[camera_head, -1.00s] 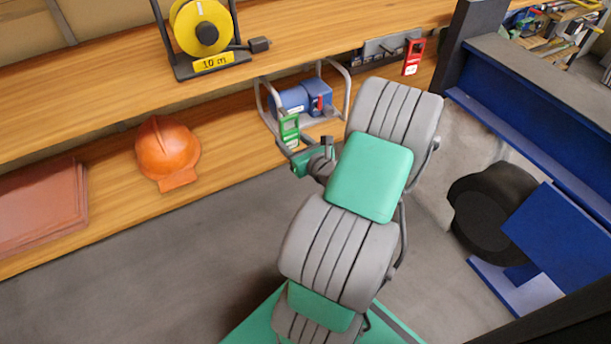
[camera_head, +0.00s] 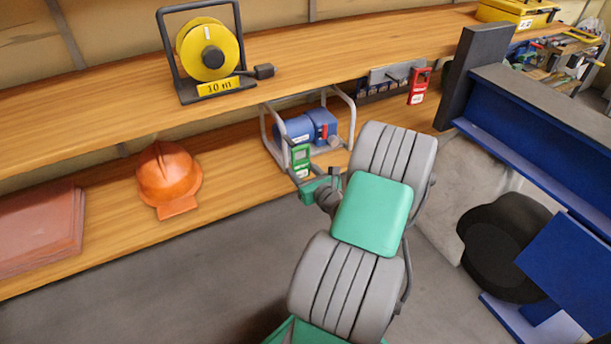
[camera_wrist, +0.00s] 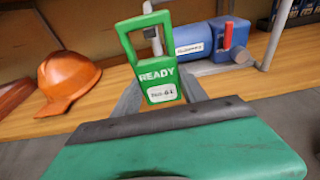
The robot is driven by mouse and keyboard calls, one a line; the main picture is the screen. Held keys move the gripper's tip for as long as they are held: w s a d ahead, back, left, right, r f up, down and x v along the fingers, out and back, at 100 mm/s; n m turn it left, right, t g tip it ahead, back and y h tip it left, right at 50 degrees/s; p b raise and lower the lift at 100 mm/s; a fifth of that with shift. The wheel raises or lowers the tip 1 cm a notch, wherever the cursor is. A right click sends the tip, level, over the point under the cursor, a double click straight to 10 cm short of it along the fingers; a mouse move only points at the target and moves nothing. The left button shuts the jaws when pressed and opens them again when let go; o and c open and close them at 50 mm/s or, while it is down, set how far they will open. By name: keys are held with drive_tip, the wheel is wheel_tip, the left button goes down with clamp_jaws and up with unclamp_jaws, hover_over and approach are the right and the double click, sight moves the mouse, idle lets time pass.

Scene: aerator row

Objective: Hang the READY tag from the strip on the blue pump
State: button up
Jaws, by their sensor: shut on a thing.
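The green READY tag (camera_wrist: 160,84) is upright in my gripper (camera_wrist: 160,100), with its open loop at the top. It also shows in the head view (camera_head: 301,158), in front of the blue pump (camera_head: 308,127). The pump sits in a grey tube frame (camera_head: 267,133) on the lower shelf. In the wrist view the blue pump (camera_wrist: 196,38) with its red lever is behind and right of the tag. A grey upright piece shows through the tag's loop; whether they touch I cannot tell.
An orange hard hat (camera_head: 168,178) and reddish slabs (camera_head: 40,230) lie on the lower shelf to the left. A yellow cable reel (camera_head: 205,50) stands on the upper shelf. A dark post (camera_head: 465,75) and blue beam (camera_head: 550,120) are to the right.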

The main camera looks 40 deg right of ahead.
drive_tip(key=shift+r+b+x, duration=0.2)
drive_tip(key=shift+r+x, duration=0.05)
drive_tip(key=shift+x, duration=1.25)
drive_tip(key=shift+r+b+x, duration=0.15)
drive_tip(key=shift+r+x, duration=0.05)
drive_tip(key=shift+x, duration=1.3)
drive_tip(key=shift+w+d+f, duration=0.1)
drive_tip(key=shift+f, duration=0.45)
drive_tip(key=o, duration=1.3)
drive_tip(key=shift+c, duration=0.5)
drive_tip(key=shift+f+p+v, duration=0.25)
drive_tip(key=shift+f+v, duration=0.05)
drive_tip(key=shift+v, duration=1.15)
drive_tip(key=shift+f+p+v, duration=0.2)
drive_tip(key=shift+f+v, duration=0.05)
drive_tip(key=shift+v, duration=1.25)
drive_tip(key=shift+f+p+v, duration=0.25)
drive_tip(key=shift+f+v, duration=0.05)
drive_tip(key=shift+v, duration=1.15)
